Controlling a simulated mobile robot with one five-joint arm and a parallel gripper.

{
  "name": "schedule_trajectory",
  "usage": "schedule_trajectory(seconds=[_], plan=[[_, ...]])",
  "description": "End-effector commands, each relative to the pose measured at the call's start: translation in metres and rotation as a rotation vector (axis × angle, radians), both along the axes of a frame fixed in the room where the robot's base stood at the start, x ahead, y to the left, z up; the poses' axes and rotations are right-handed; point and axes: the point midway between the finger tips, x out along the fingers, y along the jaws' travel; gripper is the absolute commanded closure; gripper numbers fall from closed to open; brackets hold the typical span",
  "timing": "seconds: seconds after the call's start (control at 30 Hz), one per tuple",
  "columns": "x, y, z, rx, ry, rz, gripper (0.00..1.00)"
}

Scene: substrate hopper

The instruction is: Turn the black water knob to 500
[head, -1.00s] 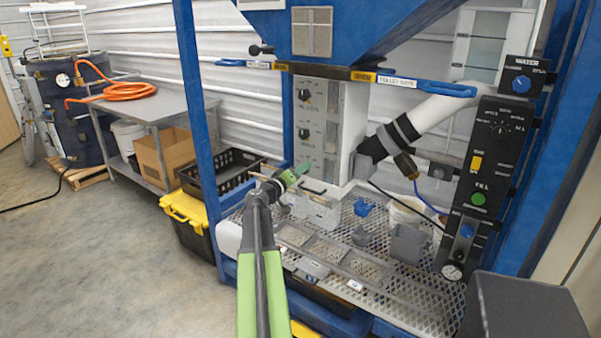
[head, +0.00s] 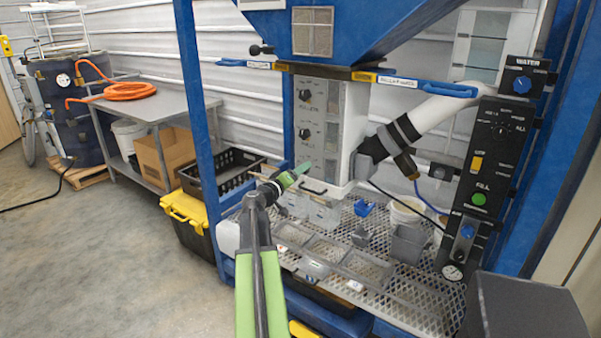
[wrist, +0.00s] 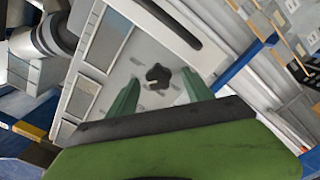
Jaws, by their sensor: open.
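A grey upright panel in the head view carries an upper black knob (head: 304,95) and a lower black knob (head: 304,132). Their labels are too small to read surely. My gripper (head: 304,170) is open and empty, below and in front of the lower knob. In the wrist view, one black lobed knob (wrist: 157,76) sits on a pale panel (wrist: 140,48), between and beyond the two green fingertips of my gripper (wrist: 160,80). No contact is visible. Its scale marks are blurred, so I cannot read its setting.
A black control panel (head: 490,160) stands at right, below a box marked WATER with a blue knob (head: 522,84). A blue handrail (head: 425,86) crosses above the mesh deck (head: 385,290). Bins and a blue post (head: 200,130) stand close to the arm.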

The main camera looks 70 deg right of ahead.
Motion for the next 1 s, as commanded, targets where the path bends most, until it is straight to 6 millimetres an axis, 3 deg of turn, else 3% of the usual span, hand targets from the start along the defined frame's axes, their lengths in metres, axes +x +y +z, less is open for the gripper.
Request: schedule_trajectory(seconds=[0.3, 0.5, 0.7, 1.0], plan=[[0.022, 0.088, 0.000, 0.000, 0.000, 0.004, 0.41], [0.034, 0.133, 0.000, 0.000, 0.000, 0.003, 0.41], [0.041, 0.154, 0.000, 0.000, 0.000, 0.001, 0.41], [0.042, 0.155, 0.000, 0.000, 0.000, 0.001, 0.41]])
